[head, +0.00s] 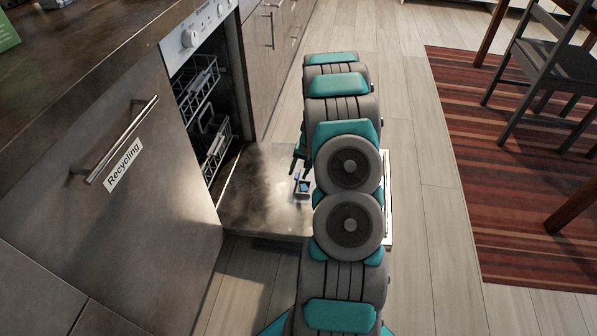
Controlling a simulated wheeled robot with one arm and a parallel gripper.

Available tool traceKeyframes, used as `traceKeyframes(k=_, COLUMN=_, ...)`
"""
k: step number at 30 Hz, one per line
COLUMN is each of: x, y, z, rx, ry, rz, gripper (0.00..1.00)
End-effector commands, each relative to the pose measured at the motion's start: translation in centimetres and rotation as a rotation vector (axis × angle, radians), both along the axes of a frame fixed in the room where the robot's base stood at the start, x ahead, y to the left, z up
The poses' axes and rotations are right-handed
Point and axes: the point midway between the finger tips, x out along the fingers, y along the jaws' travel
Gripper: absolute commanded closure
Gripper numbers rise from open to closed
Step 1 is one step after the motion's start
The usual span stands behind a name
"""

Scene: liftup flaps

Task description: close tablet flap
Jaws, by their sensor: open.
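The dishwasher door (255,195) is folded down flat, low over the floor. On its inner face is the small tablet compartment (302,186), with a light frame and a blue patch. My arm hides the area to its right. I cannot tell how far the tablet flap is raised. My gripper (298,158) shows only as dark finger parts at the left edge of my arm, above and beyond the compartment in the picture. It is open, with nothing seen between the fingers. Most of it is hidden by my arm.
The dishwasher racks (213,140) sit inside the open machine on the left. A cabinet front marked Recycling (124,165) stands nearer, under the countertop (70,75). Wooden floor (420,150) is free on the right, before a striped rug (480,190) and a chair (545,75).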

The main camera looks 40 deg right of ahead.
Motion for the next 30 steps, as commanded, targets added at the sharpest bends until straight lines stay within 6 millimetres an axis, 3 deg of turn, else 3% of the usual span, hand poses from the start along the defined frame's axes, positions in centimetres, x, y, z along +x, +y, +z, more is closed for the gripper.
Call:
traceKeyframes(k=9, x=0.03, y=0.08, z=-0.25, rx=0.002, ry=0.0, rz=-0.001, gripper=0.54)
traceKeyframes(k=21, x=0.01, y=0.08, z=-0.25, rx=0.002, ry=0.001, rz=0.0, gripper=0.99)
traceKeyframes(k=30, x=0.0, y=0.09, z=-0.26, rx=0.002, ry=0.001, rz=0.0, gripper=1.0)
